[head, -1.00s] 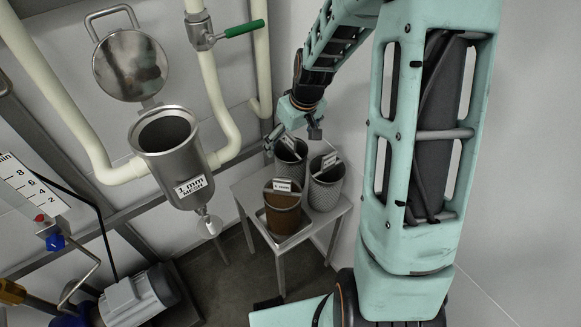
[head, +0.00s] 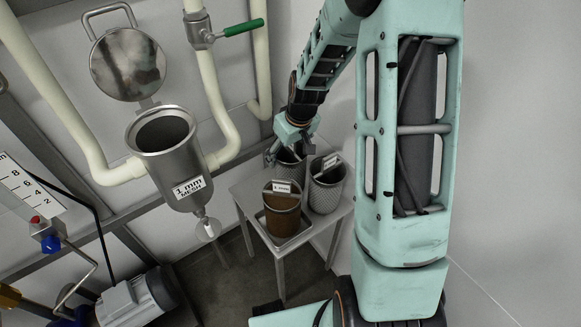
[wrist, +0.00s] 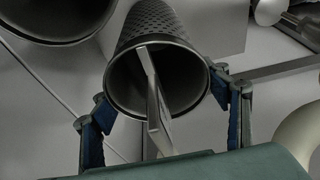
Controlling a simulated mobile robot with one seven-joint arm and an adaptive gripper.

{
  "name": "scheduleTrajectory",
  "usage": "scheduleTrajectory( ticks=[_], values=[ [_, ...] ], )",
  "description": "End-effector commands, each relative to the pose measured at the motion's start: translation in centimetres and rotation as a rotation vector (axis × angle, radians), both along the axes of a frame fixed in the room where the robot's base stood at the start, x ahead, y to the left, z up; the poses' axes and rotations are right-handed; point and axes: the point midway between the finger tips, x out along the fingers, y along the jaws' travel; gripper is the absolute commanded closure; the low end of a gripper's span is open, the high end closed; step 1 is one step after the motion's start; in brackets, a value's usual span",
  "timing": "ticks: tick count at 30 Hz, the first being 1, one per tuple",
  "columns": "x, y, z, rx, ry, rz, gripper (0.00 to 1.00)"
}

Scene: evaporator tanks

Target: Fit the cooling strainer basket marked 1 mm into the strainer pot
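The strainer pot (head: 178,165) hangs on the pipework at left in the head view, its mouth open and its round lid (head: 128,65) swung up behind. Its plate (head: 189,187) reads "1 mm MESH".
A green-handled valve (head: 240,28) and pale pipes (head: 212,95) run beside the pot. A motor (head: 135,300) stands at lower left.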

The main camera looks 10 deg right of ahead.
Motion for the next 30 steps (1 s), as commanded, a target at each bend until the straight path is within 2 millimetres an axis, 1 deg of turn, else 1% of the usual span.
scheduleTrajectory(
  ticks=[1,2,12,13,14,19,22,25,30],
  values=[
    [0.0,0.0,0.0,0.000,0.000,0.000,0.41],
    [0.0,0.0,0.0,0.000,0.000,0.000,0.45],
    [0.0,0.0,0.0,0.000,0.000,0.000,0.82],
    [0.0,0.0,0.1,0.000,-0.001,0.000,0.82],
    [0.1,0.0,0.1,0.000,-0.001,0.000,0.88],
    [0.1,0.0,0.2,0.000,-0.002,0.000,0.88],
    [0.1,0.0,1.1,-0.001,-0.004,0.000,0.88],
    [0.2,0.0,2.9,-0.001,-0.006,0.000,0.88],
    [0.2,-0.1,6.4,-0.001,-0.006,-0.001,0.88]
  ],
)
